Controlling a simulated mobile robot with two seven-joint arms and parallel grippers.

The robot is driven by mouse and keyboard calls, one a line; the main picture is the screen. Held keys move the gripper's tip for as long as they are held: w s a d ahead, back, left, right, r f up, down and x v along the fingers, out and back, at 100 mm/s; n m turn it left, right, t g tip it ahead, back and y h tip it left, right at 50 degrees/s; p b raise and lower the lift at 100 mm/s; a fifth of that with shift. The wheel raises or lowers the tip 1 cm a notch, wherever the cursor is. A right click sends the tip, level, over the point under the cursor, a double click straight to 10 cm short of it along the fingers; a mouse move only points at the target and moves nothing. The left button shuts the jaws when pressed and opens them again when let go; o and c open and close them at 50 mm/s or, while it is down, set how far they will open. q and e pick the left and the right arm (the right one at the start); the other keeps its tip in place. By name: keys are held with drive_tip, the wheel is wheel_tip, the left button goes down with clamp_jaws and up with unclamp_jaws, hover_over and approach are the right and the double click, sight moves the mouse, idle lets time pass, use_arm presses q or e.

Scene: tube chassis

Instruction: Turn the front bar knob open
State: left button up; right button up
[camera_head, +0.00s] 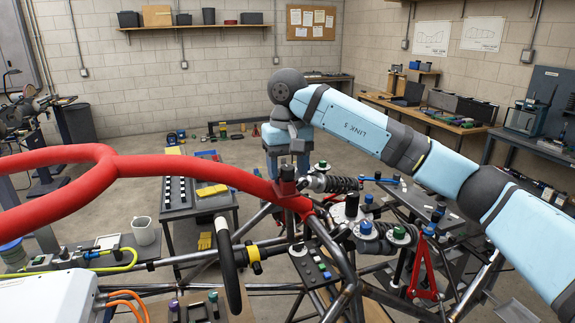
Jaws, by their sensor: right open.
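My right arm comes in from the right, its light blue links bending down at a dark grey wrist. Its right gripper (288,166) points down above the end of the red padded bar (210,172). The fingers are open and partly hidden by the wrist. A dark red block-like fitting (287,187) sits on the bar right under the fingertips; it may be the front bar knob. I cannot tell whether the fingers touch or straddle it, nor which way the knob is turned. My left gripper is not in view.
A steering wheel (228,266) and a panel with buttons (311,266) lie nearer. A cart with a yellow item (212,190) stands behind the red bar.

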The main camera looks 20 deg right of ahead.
drive_tip(key=c, duration=0.9)
drive_tip(key=shift+c, duration=0.2)
